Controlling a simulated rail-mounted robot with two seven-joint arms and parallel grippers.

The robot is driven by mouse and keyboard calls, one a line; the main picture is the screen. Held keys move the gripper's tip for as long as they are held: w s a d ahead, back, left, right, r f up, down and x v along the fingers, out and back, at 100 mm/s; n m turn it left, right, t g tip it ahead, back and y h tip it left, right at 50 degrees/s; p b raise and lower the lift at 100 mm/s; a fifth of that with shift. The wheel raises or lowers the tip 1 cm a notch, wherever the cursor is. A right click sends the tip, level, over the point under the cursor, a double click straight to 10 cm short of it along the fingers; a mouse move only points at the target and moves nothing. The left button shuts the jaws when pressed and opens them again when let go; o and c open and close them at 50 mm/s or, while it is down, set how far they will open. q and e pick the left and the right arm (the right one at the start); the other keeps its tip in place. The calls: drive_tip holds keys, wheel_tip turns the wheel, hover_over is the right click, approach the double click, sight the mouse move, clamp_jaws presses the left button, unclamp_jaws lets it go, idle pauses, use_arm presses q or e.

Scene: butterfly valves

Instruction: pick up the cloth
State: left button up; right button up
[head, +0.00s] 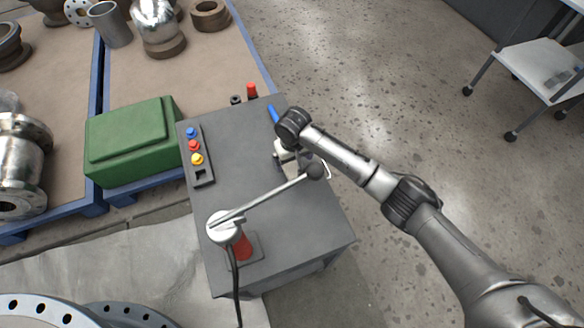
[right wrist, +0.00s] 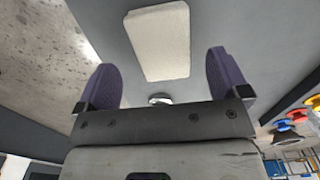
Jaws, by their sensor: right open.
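A pale, off-white rectangular cloth (right wrist: 158,42) lies flat on the dark grey top of the cabinet in the right wrist view. My right gripper (right wrist: 160,62) is open, with its two purple fingers apart and the cloth ahead between them. No finger is seen closed on the cloth. In the head view my right gripper (head: 287,158) is over the right side of the cabinet top and hides most of what is under it. I cannot tell the gap between fingers and cloth. My left gripper is not in view.
On the cabinet (head: 240,175) are a button panel (head: 196,155) and a lever device (head: 224,228) whose long handle ends in a dark knob (head: 316,170) close to my right gripper. A red object (head: 251,91) stands at the far edge. A green case (head: 132,140) is left.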

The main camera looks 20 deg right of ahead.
sight(292, 165)
wheel_tip(292, 165, down, 4)
drive_tip(key=shift+a+r+b, duration=0.15)
drive_tip(key=shift+b, duration=0.65)
drive_tip(key=shift+c, duration=0.7)
drive_tip(key=c, duration=0.9)
drive_tip(key=shift+o, duration=0.2)
drive_tip(key=shift+r, duration=0.1)
